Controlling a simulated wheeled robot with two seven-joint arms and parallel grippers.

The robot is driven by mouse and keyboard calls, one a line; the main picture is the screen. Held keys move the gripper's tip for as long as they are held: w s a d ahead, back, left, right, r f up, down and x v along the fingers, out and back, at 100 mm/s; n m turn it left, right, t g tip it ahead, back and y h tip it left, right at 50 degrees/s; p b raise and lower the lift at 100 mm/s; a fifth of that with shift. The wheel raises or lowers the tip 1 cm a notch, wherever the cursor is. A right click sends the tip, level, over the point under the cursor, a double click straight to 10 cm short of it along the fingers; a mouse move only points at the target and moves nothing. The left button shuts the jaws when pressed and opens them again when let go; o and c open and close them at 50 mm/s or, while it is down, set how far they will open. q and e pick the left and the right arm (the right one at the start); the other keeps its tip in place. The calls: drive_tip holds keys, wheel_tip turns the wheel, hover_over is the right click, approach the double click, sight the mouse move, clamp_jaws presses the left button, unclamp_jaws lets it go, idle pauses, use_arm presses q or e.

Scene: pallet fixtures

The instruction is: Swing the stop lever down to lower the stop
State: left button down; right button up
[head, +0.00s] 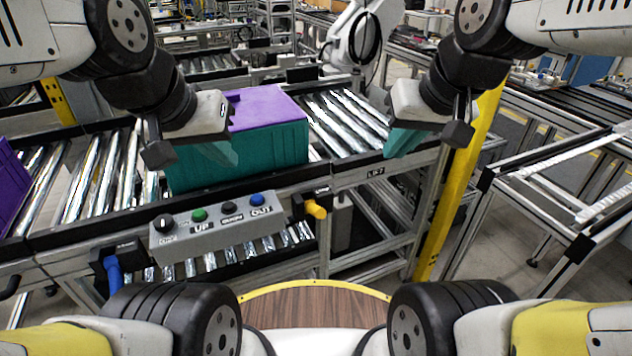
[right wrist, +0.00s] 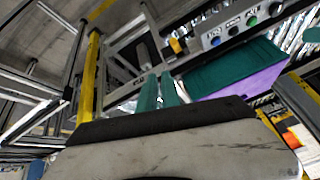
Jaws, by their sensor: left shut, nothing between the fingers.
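Two handles show on the conveyor's front side in the head view. A yellow handle (head: 315,209) sticks out to the right and slightly down from a black bracket; it also shows in the right wrist view (right wrist: 176,46). A blue handle (head: 112,272) hangs down from another black bracket at the lower left. No label tells which is the stop lever. My left gripper (head: 225,152) is shut and empty in front of the teal crate, above and left of the yellow handle. My right gripper (head: 402,142) is above and right of it; its teal fingers lie close together, and their opening is unclear.
A teal crate (head: 290,150) with a purple top (head: 268,105) stands on the roller conveyor. A grey control box (head: 215,228) with a knob and buttons is mounted in front. A yellow post (head: 440,225) rises at the right. A purple crate (head: 8,190) is at the far left.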

drive_tip(key=shift+n+g, duration=0.5)
drive_tip(key=shift+g, duration=0.3)
drive_tip(key=w, duration=0.2)
drive_tip(key=w+a, duration=0.1)
drive_tip(key=w, duration=0.1)
drive_tip(key=w+a+f, duration=0.1)
drive_tip(key=w, duration=0.1)
drive_tip(key=shift+w+a, duration=0.15)
drive_tip(key=shift+w, duration=0.15)
clamp_jaws()
drive_tip(key=n+g+h, duration=0.1)
drive_tip(key=n+g, duration=0.2)
hover_over(316, 205)
drive_tip(key=w+d, duration=0.1)
wheel_tip(316, 205, down, 12)
drive_tip(key=shift+w+d+f, duration=0.1)
drive_tip(key=shift+w+f, duration=0.05)
drive_tip(key=shift+f, duration=0.1)
drive_tip(key=f, duration=0.6)
drive_tip(key=a+f, duration=0.1)
drive_tip(key=f, duration=0.3)
drive_tip(key=shift+w, duration=0.15)
drive_tip(key=shift+s+f, duration=0.35)
drive_tip(key=shift+f, duration=0.2)
drive_tip(key=shift+s+f, duration=0.3)
drive_tip(key=shift+f, duration=0.2)
drive_tip(key=shift+s+f, duration=0.25)
drive_tip(key=shift+f, duration=0.3)
